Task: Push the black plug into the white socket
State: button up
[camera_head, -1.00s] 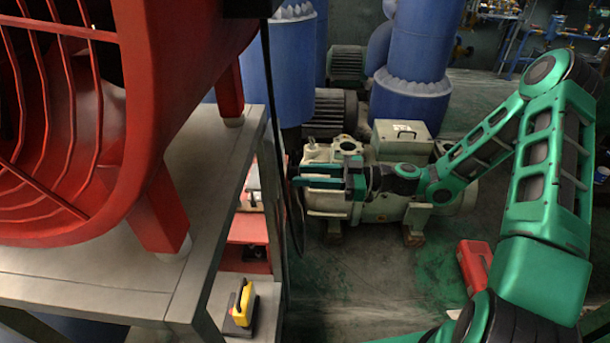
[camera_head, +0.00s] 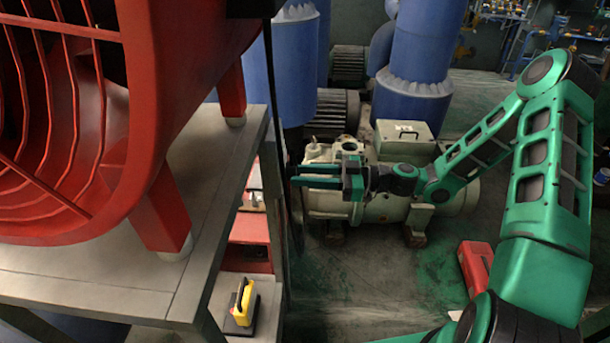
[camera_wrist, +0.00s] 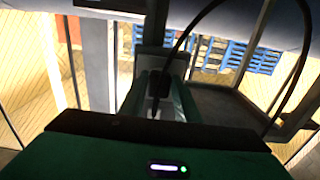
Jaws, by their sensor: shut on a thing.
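My gripper (camera_head: 291,176) is at the end of the green arm, right of the grey table, in front of the pale green compressor. In the wrist view my gripper (camera_wrist: 158,88) is shut on the black plug (camera_wrist: 156,84), a small dark piece between its green fingers. A black cable (camera_wrist: 207,10) loops above and to the right of it. In the head view the plug is too small and dark to make out clearly. I cannot identify the white socket with certainty in either view.
A red fan housing (camera_head: 150,120) stands on the grey table (camera_head: 100,285) at left. A yellow and black switch (camera_head: 241,302) sits low beside it. The compressor (camera_head: 400,165) and a red case (camera_head: 474,265) are on the floor. Open floor lies below my gripper.

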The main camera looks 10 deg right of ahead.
jog(key=o, duration=1.1)
jog(key=shift+c, duration=0.2)
jog(key=shift+d, duration=0.1)
jog(key=s+d, duration=0.2)
jog(key=d, duration=0.8)
jog(key=shift+d, duration=0.2)
jog(key=shift+f, duration=0.1)
